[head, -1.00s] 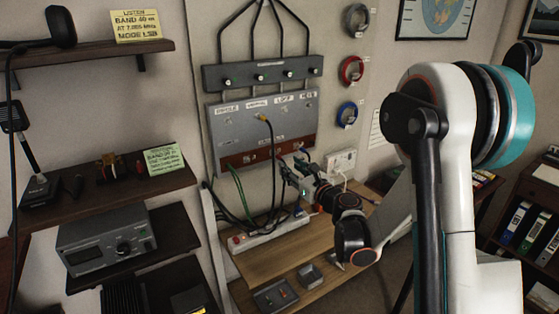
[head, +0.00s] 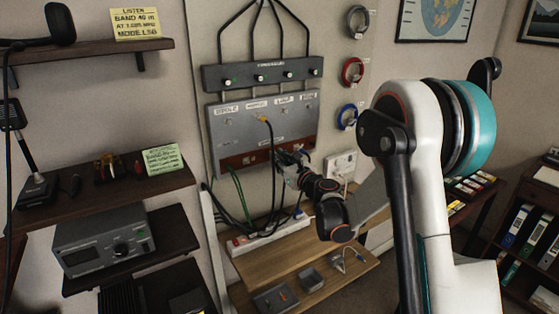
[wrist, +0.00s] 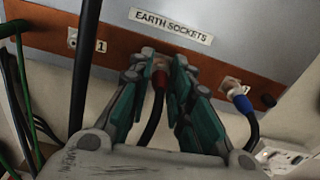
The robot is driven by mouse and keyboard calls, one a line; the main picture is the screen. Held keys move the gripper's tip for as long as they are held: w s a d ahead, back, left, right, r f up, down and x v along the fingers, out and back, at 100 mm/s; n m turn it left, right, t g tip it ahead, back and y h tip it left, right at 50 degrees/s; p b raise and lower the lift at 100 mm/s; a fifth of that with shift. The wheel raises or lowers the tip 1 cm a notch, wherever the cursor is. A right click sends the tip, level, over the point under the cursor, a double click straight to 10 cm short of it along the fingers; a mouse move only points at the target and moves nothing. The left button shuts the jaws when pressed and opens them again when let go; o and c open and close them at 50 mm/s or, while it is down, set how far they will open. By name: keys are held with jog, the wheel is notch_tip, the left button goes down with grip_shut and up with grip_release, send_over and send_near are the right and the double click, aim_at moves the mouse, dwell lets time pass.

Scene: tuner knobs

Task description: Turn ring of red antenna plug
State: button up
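The red antenna plug (wrist: 158,80) sits at a socket on the brown strip below the "EARTH SOCKETS" label in the wrist view, with a black cable hanging from it. My gripper (wrist: 160,68) has its two green-padded fingers on either side of the plug, tips close to the panel. Some gap shows between the left finger and the plug; contact at the tips is unclear. The plug's ring is partly hidden between the fingertips. In the head view my gripper (head: 289,159) is at the brown strip and hides the plug.
A blue plug (wrist: 241,103) with its cable is right of my fingers. The socket marked 1 (wrist: 72,38) is at left, and a thick black cable (wrist: 86,65) hangs close to my left finger. A power strip (head: 268,236) lies on the wooden bench (head: 285,260) below.

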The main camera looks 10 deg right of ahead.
grip_shut()
